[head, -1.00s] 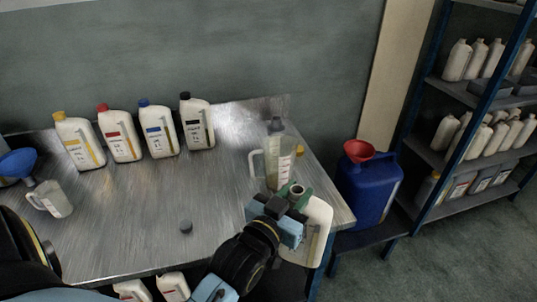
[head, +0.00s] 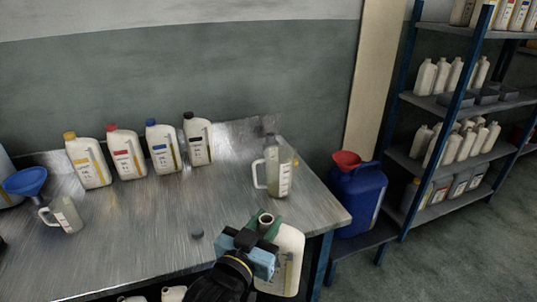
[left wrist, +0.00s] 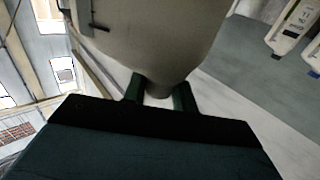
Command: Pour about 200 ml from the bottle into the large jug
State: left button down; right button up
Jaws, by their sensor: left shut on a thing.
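My left gripper (head: 268,231) is shut on a white bottle (head: 288,262) near the front right corner of the metal table. The bottle is about upright, and its uncapped mouth (head: 266,219) faces up. In the left wrist view the pale bottle (left wrist: 155,35) fills the top, with the green fingers (left wrist: 158,95) at its narrow part. The large jug (head: 279,172), clear with a handle on its left, stands on the table beyond the bottle, apart from it. Its liquid level is too small to read. My right gripper is not in view.
A dark cap (head: 197,234) lies on the table left of my gripper. Several white bottles with coloured caps (head: 128,155) stand along the back. A small jug (head: 66,214) and blue funnel (head: 26,181) are at the left. A blue canister (head: 357,200) stands right of the table.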

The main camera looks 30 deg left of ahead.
aim_at(279, 160)
jog(key=u, duration=0.4)
jog(key=i, duration=1)
